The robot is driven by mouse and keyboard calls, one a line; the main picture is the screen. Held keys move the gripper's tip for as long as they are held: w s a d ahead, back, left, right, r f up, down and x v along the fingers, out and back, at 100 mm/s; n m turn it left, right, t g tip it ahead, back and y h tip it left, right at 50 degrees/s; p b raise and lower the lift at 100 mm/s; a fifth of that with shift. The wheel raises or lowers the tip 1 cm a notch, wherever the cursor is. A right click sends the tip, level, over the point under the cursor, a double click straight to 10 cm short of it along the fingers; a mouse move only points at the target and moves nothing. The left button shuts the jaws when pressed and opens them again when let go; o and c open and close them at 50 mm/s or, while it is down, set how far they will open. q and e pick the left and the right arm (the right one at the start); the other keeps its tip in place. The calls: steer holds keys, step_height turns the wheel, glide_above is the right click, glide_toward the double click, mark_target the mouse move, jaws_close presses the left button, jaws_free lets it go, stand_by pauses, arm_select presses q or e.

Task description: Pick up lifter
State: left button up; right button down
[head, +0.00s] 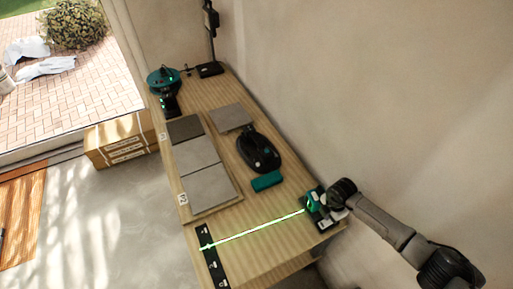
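The lifter appears to be the black, rounded device with a handle-like top (258,152) on the wooden table, right of the grey tiles. Nothing is holding it. My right gripper (334,207) is at the table's near right corner, at a teal and black device (312,203) that casts a green line. The gripper overlaps this device in the view; I cannot tell whether it touches or grips it, and its fingers are too small to read. The lifter is up and left of this gripper, well apart from it. My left gripper is out of view.
A teal block (267,181) lies just below the lifter. Grey tiles (209,187) lie on a board at left, with a loose tile (231,117) above. A black strip (212,257) lies near the front. A teal round tool (163,80) and a stand (210,69) are at the far end. A wall runs along the right.

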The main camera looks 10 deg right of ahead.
steer(key=c, duration=1.8)
jaws_free()
steer(key=shift+c, duration=0.2)
steer(key=o, duration=1)
